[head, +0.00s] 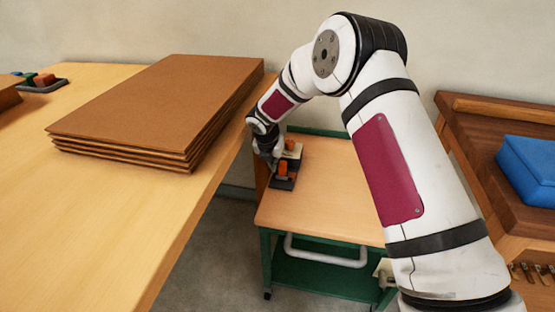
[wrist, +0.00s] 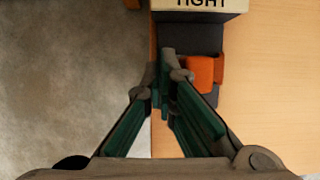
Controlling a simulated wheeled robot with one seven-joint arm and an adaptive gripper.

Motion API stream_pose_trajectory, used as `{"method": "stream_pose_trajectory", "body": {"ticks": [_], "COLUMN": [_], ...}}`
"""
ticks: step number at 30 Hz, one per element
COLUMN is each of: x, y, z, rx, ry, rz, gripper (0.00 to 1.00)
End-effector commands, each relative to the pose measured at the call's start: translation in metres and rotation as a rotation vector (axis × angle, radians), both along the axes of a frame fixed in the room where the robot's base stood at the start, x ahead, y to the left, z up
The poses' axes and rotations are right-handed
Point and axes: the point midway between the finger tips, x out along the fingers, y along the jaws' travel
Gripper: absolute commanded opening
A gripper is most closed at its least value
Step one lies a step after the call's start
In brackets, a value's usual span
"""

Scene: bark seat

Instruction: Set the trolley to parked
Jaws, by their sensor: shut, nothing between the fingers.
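The trolley (head: 325,195) has a wooden top, a green frame and a pale push handle (head: 325,252). It stands beside the workbench, its right side partly hidden by my arm. On its back left corner is a dark fixture (head: 283,184) with orange parts. In the wrist view an orange block (wrist: 200,72) sits on the dark base, below a cream plate (wrist: 200,5) whose cut-off lettering reads "TIGHT". My gripper (wrist: 167,62) is shut and empty, its fingertips over the dark base just left of the orange block. Whether they touch it I cannot tell.
A stack of brown boards (head: 160,105) lies on the workbench (head: 90,230), near its right edge. A wooden bench (head: 490,115) with a blue box (head: 530,168) stands at the right. Grey floor (head: 215,260) shows between workbench and trolley.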

Motion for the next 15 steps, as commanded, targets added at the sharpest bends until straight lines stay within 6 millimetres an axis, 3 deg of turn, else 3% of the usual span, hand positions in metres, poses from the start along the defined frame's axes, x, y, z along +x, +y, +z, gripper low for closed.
{"method": "stream_pose_trajectory", "body": {"ticks": [1, 6, 15], "x": [-0.003, -0.017, -0.032], "y": [0.002, 0.006, 0.011], "z": [0.015, 0.051, 0.090], "rx": [0.000, 0.001, 0.001], "ry": [-0.005, -0.006, -0.003], "rz": [0.001, 0.002, 0.001], "gripper": [0.00, 0.00, 0.00]}}
